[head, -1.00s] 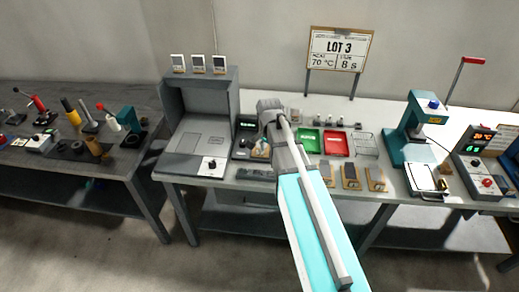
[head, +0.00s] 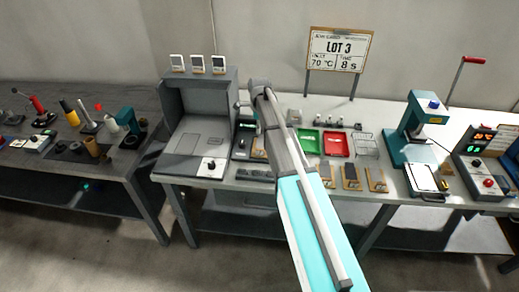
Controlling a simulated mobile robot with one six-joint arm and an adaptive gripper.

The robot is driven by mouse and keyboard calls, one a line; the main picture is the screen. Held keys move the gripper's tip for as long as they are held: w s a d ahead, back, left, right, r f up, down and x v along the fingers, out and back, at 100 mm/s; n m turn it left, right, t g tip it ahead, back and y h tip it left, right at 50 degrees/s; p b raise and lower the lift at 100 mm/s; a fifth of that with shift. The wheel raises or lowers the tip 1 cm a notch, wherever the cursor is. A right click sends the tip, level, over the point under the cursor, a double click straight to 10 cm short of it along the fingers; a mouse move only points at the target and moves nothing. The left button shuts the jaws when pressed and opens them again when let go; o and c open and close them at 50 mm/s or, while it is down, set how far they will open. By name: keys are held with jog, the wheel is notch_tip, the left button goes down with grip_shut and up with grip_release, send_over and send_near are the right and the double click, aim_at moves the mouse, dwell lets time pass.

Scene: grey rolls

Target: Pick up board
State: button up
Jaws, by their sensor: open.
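Several tan boards with dark faces lie in a row at the front of the white bench in the head view. The clearest are a middle board (head: 350,177) and a right board (head: 376,180); a third board (head: 327,175) lies just right of my arm. Another tan board (head: 258,152) shows in part left of my arm, which hides the rest. My gripper (head: 243,108) is small and partly hidden by my wrist. It is open, above the bench near the grey booth's right side, apart from the boards.
A green tray (head: 308,141) and a red tray (head: 336,145) sit behind the boards, beside a wire rack (head: 366,145). A grey booth (head: 200,120) stands left, a teal press (head: 410,140) right. A LOT 3 sign (head: 340,50) stands at the back.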

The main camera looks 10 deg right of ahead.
aim_at(260, 149)
notch_tip(260, 149, down, 9)
jog(key=b, duration=0.8)
jog(key=shift+r+b, duration=0.2)
jog(key=shift+b, duration=0.15)
jog(key=shift+f, duration=0.1)
dwell(0.4)
jog(key=shift+s+d+f+b, duration=0.1)
jog(key=shift+s+f+b, duration=0.05)
jog(key=shift+f+b, duration=2.4)
jog(key=shift+r, duration=0.1)
grip_shut()
